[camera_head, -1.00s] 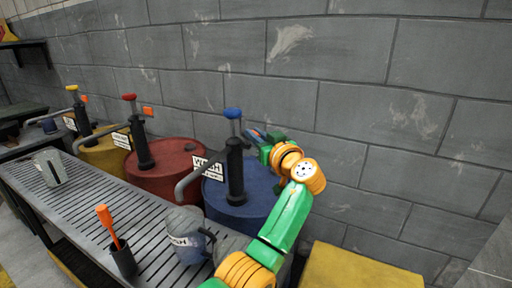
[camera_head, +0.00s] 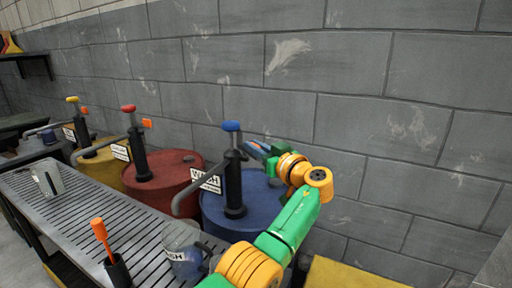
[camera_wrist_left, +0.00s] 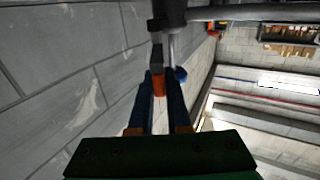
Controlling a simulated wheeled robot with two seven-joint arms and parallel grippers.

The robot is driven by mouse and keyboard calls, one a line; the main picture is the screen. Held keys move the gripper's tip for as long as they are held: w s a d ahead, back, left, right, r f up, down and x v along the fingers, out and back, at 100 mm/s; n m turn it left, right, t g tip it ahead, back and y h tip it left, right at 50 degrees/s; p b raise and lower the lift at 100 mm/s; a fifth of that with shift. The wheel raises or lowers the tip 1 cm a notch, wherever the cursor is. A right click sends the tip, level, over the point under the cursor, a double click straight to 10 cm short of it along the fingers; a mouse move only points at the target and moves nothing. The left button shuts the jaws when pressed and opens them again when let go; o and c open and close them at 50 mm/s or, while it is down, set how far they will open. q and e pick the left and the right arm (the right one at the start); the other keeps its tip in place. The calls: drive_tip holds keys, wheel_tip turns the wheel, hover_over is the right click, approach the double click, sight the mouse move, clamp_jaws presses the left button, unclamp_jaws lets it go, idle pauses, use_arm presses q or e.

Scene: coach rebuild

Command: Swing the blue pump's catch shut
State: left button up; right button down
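The blue pump (camera_head: 233,180) stands upright on a blue drum, with a black column, a blue knob on top and a grey spout reaching left. Its catch hardly shows in the head view. In the left wrist view, a dark arm with an orange tip (camera_wrist_left: 159,84), apparently the catch, sticks out from the pump's dark column. My left gripper (camera_head: 257,150) is right of the pump's top, close to it. In the left wrist view its two blue fingers (camera_wrist_left: 159,98) lie on either side of the orange tip. Whether they press on it is unclear. My right gripper is not in view.
A red-knobbed pump (camera_head: 138,150) and a yellow-knobbed pump (camera_head: 80,130) stand further left, with orange tabs. A slatted bench (camera_head: 75,215) holds a cup (camera_head: 182,250), a grey container (camera_head: 46,180) and an orange-handled tool (camera_head: 101,236). The block wall (camera_head: 400,110) is close behind.

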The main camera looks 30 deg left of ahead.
use_arm(q)
drive_tip(key=o, duration=0.4)
drive_tip(key=shift+a+f, duration=0.1)
drive_tip(key=shift+a, duration=0.05)
drive_tip(key=b+v, duration=0.1)
drive_tip(key=v, duration=0.6)
drive_tip(key=shift+b, duration=0.4)
